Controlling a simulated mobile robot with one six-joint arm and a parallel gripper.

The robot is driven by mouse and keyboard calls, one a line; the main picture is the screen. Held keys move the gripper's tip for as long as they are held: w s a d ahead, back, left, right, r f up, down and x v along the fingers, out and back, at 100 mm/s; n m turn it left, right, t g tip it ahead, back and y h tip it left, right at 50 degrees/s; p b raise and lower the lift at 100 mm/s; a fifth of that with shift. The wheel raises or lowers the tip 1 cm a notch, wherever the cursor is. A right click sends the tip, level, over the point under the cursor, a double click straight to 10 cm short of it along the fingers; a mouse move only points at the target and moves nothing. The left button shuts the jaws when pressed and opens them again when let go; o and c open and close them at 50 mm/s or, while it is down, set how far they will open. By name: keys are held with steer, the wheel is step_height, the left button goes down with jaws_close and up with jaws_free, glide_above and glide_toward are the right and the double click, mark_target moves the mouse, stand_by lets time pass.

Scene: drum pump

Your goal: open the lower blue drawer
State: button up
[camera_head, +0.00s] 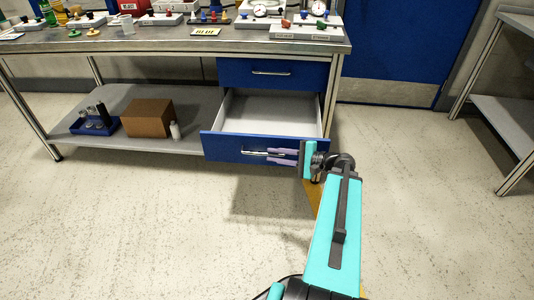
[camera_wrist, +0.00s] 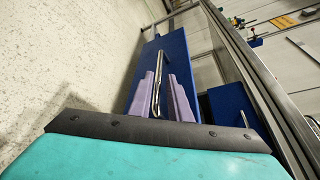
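The lower blue drawer (camera_head: 222,145) under the workbench is pulled well out, and its pale empty inside shows in the head view. Its blue front also shows in the wrist view (camera_wrist: 173,48). A metal bar handle (camera_head: 252,153) runs along the front; in the wrist view the handle (camera_wrist: 160,68) lies lengthwise between my fingers. My gripper (camera_head: 271,155) is at the right part of the handle, its two purple fingers (camera_wrist: 159,80) close on either side of the bar, and looks shut on it. The upper blue drawer (camera_head: 290,75) above is shut.
The workbench top (camera_head: 165,40) carries several gauges, valves and small parts. On the lower shelf left of the drawers are a cardboard box (camera_head: 147,118), a white bottle (camera_head: 175,130) and a blue tray (camera_head: 90,128). The floor before the drawer is clear. Another table (camera_head: 505,112) stands right.

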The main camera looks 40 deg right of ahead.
steer(key=p+v, duration=0.1)
steer(key=v, duration=0.6)
steer(key=shift+s, duration=0.35)
steer(key=shift+d+r, duration=0.1)
steer(key=shift+r, duration=0.05)
